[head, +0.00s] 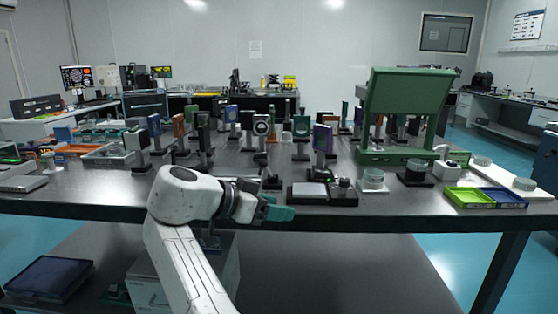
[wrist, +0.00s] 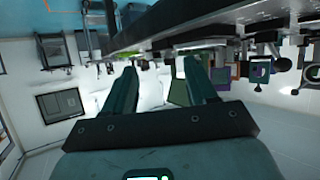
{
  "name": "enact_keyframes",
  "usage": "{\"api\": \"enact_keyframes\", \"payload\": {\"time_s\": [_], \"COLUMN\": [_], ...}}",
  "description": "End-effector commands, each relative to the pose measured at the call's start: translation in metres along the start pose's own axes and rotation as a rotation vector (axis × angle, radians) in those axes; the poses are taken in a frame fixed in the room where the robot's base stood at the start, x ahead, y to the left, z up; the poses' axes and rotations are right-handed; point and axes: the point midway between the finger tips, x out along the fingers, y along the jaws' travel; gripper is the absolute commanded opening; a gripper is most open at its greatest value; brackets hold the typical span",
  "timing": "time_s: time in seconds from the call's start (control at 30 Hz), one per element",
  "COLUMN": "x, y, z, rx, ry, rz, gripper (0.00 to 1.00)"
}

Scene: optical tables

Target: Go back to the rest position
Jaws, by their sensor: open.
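My gripper (head: 279,212) is at the end of my white arm, in front of the near edge of the optical table (head: 110,196). Its teal fingers point to the right in the head view. In the wrist view my gripper (wrist: 161,85) shows two teal fingers spread apart, with nothing between them. The wrist view is upside down, with the table edge (wrist: 180,25) across its top. The gripper appears apart from the table, though the exact gap cannot be told.
Several optic mounts stand on the table, with a large green frame (head: 407,115) at the right. A green tray (head: 468,198), a blue tray (head: 503,199) and a small dark-based device (head: 309,194) sit near the front edge. Below are a lower shelf and a dark blue bin (head: 48,278).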

Motion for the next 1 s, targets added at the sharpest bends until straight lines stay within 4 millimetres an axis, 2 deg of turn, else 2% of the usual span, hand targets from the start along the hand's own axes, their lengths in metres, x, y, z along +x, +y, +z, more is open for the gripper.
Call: {"api": "enact_keyframes", "payload": {"time_s": [0.27,0.47,0.57,0.7,0.83,1.0], "x": [0.046,0.096,0.129,0.172,0.201,0.222], "y": [0.02,0.051,0.079,0.131,0.185,0.261], "z": [0.045,0.095,0.131,0.185,0.23,0.282], "rx": [-0.085,-0.179,-0.245,-0.342,-0.424,-0.517], "ry": [-0.089,-0.195,-0.275,-0.401,-0.512,-0.645], "rz": [0.014,0.019,0.016,-0.006,-0.042,-0.113], "gripper": [0.57,0.57,0.57,0.57,0.57,0.57]}}
